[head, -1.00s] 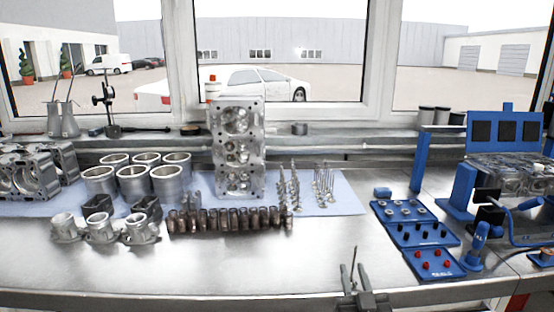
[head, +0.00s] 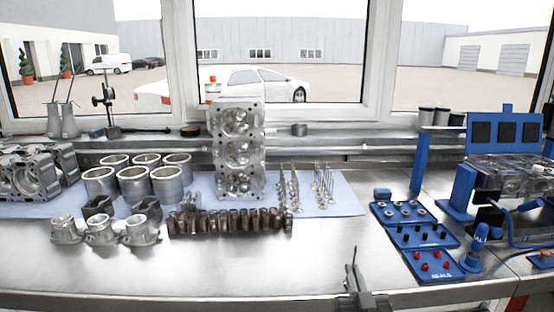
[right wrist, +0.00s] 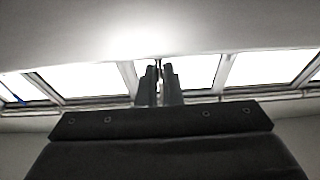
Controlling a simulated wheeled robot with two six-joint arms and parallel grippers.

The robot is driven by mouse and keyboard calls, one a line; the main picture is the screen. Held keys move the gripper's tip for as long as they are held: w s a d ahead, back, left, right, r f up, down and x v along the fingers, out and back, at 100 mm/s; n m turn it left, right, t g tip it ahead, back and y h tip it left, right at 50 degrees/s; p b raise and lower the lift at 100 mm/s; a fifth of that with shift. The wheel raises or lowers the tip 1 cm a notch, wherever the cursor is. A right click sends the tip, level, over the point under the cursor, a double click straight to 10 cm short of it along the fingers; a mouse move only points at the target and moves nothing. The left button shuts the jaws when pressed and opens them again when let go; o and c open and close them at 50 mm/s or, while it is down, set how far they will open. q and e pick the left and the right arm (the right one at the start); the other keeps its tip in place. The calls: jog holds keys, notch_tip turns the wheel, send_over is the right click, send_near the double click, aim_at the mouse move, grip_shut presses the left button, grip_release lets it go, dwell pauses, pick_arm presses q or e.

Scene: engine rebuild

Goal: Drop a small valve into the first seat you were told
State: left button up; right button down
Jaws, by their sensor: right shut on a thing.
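My right gripper (head: 362,300) is at the bottom edge of the head view, in front of the bench, shut on a thin dark valve (head: 353,262) whose stem points up. In the right wrist view the two fingers (right wrist: 160,90) are close together, with a thin stem (right wrist: 158,66) between them; the valve's head cannot be made out. More valves stand in two groups (head: 325,188) on the blue mat. Another cylinder head (head: 515,178) lies at the right by a blue fixture. My left gripper is out of view.
Brown cylindrical parts (head: 230,221), metal sleeves (head: 165,182) and housings (head: 103,230) stand at centre and left. The front middle of the bench (head: 240,268) is clear.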

notch_tip(320, 180, up, 9)
jog(key=p, duration=0.7)
jog(key=shift+f+p, duration=0.2)
jog(key=shift+p, duration=0.2)
jog(key=s+r+p, duration=0.1)
jog(key=s+r, duration=0.7)
jog(key=s, duration=0.2)
jog(key=shift+d+r+p, duration=0.15)
jog(key=shift+r+p, duration=0.2)
jog(key=shift+r, duration=0.05)
